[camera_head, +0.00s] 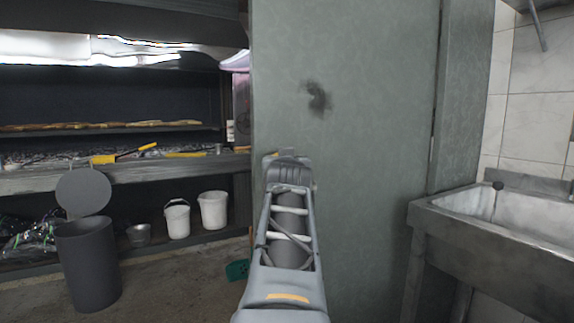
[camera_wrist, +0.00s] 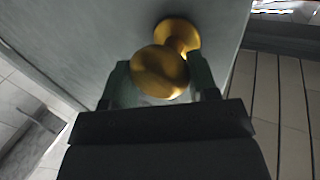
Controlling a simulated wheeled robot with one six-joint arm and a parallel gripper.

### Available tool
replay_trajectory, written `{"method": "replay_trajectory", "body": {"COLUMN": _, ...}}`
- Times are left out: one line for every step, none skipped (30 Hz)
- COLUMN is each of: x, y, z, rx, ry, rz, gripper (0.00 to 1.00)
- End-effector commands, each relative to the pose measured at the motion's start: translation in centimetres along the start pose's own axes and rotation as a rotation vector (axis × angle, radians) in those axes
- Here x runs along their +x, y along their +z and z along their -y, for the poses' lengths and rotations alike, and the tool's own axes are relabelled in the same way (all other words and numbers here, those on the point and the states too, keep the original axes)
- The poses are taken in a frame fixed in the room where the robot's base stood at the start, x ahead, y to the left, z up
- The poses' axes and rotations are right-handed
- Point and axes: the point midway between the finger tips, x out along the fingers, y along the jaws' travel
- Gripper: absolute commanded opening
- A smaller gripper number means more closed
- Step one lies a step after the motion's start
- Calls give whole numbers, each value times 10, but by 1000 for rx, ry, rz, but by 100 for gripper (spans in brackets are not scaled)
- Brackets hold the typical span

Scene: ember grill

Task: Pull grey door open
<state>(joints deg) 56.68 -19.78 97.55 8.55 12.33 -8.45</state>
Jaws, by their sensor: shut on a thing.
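The grey door (camera_head: 370,110) stands upright in the middle of the head view, with a dark smudge on its face. Its left edge is free, and the shelves show past it. In the wrist view the door (camera_wrist: 90,40) fills the upper left, with a round brass knob (camera_wrist: 160,72) on it. My gripper (camera_wrist: 160,85) is shut on the knob, one finger on each side. In the head view my arm reaches up to the door's left edge and my gripper (camera_head: 285,158) hides the knob.
Shelves (camera_head: 110,180) with yellow-handled tools stand at left. A dark bin (camera_head: 88,262) with its lid up and white buckets (camera_head: 213,210) are below. A metal sink (camera_head: 480,235) stands close at right. Open floor (camera_head: 170,285) lies at lower left.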

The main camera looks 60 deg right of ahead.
Motion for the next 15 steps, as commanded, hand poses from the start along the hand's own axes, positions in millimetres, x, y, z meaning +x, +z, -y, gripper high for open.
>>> {"method": "replay_trajectory", "body": {"x": 0, "y": -2, "z": -1, "rx": 1, "ry": 2, "rz": -5, "gripper": 11}}
{"method": "replay_trajectory", "body": {"x": 0, "y": -2, "z": -1, "rx": 1, "ry": 3, "rz": -5, "gripper": 55}}
{"method": "replay_trajectory", "body": {"x": 0, "y": -2, "z": -1, "rx": 1, "ry": 2, "rz": -5, "gripper": 58}}
{"method": "replay_trajectory", "body": {"x": 0, "y": -2, "z": -1, "rx": 1, "ry": 2, "rz": -4, "gripper": 61}}
{"method": "replay_trajectory", "body": {"x": 0, "y": -2, "z": -1, "rx": 1, "ry": 2, "rz": -4, "gripper": 64}}
{"method": "replay_trajectory", "body": {"x": 0, "y": -1, "z": 0, "rx": 1, "ry": 1, "rz": -3, "gripper": 68}}
{"method": "replay_trajectory", "body": {"x": 0, "y": -1, "z": 0, "rx": 1, "ry": 1, "rz": -3, "gripper": 71}}
{"method": "replay_trajectory", "body": {"x": 0, "y": -1, "z": 0, "rx": 1, "ry": 0, "rz": -3, "gripper": 74}}
{"method": "replay_trajectory", "body": {"x": 0, "y": -1, "z": 0, "rx": 1, "ry": 0, "rz": -2, "gripper": 78}}
{"method": "replay_trajectory", "body": {"x": 0, "y": -1, "z": 0, "rx": 1, "ry": -1, "rz": -2, "gripper": 78}}
{"method": "replay_trajectory", "body": {"x": 0, "y": -1, "z": 0, "rx": 1, "ry": -1, "rz": -1, "gripper": 78}}
{"method": "replay_trajectory", "body": {"x": 0, "y": 0, "z": 0, "rx": 1, "ry": -1, "rz": -1, "gripper": 78}}
{"method": "replay_trajectory", "body": {"x": 0, "y": 0, "z": 0, "rx": 1, "ry": -1, "rz": -1, "gripper": 78}}
{"method": "replay_trajectory", "body": {"x": 0, "y": 0, "z": 0, "rx": 1, "ry": -1, "rz": -1, "gripper": 78}}
{"method": "replay_trajectory", "body": {"x": 0, "y": 0, "z": 1, "rx": 1, "ry": -1, "rz": -1, "gripper": 78}}
